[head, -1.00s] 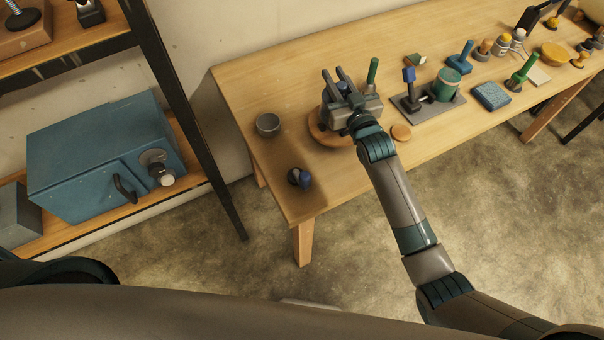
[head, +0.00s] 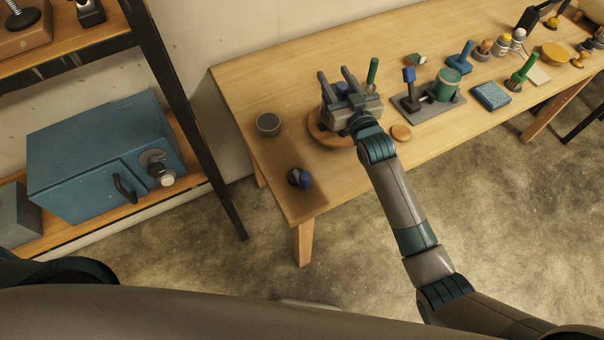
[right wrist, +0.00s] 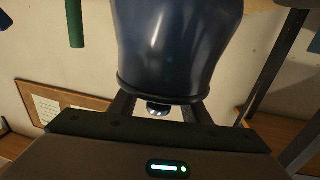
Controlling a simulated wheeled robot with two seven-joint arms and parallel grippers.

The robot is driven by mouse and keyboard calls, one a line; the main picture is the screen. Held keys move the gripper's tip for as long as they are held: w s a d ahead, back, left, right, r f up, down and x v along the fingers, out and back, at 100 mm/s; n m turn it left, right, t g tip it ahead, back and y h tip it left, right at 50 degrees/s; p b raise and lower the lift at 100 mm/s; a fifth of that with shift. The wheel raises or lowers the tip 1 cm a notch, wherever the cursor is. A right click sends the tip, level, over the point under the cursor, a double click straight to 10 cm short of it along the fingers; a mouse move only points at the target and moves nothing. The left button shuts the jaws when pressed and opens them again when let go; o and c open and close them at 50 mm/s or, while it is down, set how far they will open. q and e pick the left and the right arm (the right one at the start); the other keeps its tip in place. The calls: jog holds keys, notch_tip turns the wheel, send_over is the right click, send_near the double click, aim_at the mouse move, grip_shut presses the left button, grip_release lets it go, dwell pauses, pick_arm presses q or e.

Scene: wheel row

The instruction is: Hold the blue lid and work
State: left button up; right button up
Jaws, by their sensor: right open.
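My right gripper (head: 335,72) is over the round wooden wheel (head: 324,136) at the table's near left part. Its two fingers are open. In the head view a small patch of blue (head: 341,88) shows between them. The right wrist view seems upside down. In it a glossy dark blue pot-shaped work (right wrist: 178,45) stands close to the gripper, and its rim lies by the fingers (right wrist: 160,108). My left gripper is out of view.
A grey bowl (head: 268,124) and a dark piece with a blue end (head: 303,178) stand left of the wheel. A small wooden disc (head: 401,132), a grey tray (head: 410,105) and a blue sponge-like block (head: 491,95) lie to the right. The table's front edge is close.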

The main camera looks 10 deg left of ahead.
jog(key=shift+v, duration=2.4)
jog(key=shift+r, duration=0.1)
jog(key=shift+n+t, duration=0.5)
jog(key=shift+t, duration=0.2)
jog(key=r, duration=0.2)
jog(key=a+r, duration=0.1)
jog(key=r, duration=0.1)
jog(key=a+r, duration=0.1)
jog(key=r, duration=0.2)
jog(key=shift+w, duration=0.1)
jog(key=s+a+f+n+g, duration=0.1)
jog(key=a+f+n+g, duration=0.1)
jog(key=a+f+n, duration=0.4)
jog(key=n+t+h, duration=0.2)
jog(key=n+h, duration=1)
jog(key=n, duration=0.8)
send_near(342, 90)
jog(key=w+a, duration=0.3)
jog(key=shift+w+d+h, duration=0.25)
jog(key=shift+d+h, duration=0.55)
jog(key=shift+d, duration=0.4)
